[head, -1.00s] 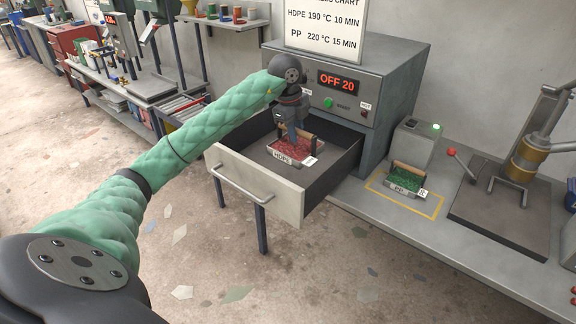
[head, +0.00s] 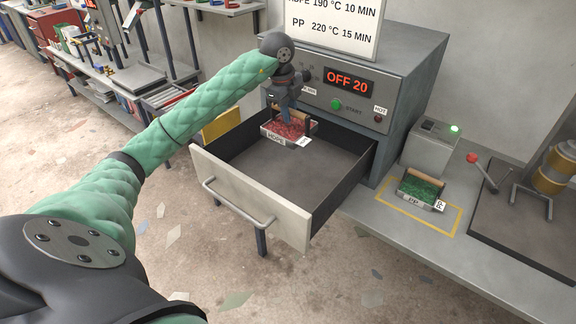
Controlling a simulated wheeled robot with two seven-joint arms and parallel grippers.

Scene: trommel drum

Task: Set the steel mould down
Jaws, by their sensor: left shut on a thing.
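The steel mould (head: 291,130) is a shallow tray of red granules with a white HDPE label on its front, a smaller tag at its right and a dark, brown-topped handle. It is at the back left of the open drawer (head: 250,190), near the left wall. My left gripper (head: 287,113) reaches in from above and is shut on the mould's handle. The mould looks level; I cannot tell whether its underside touches the drawer floor. My right gripper is not in view.
The oven (head: 400,75) above the drawer reads OFF 20. A second mould (head: 420,188) with green granules, labelled PP, sits inside a yellow outline on the bench at right, before a grey box (head: 430,150). The drawer floor right of the held mould is clear.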

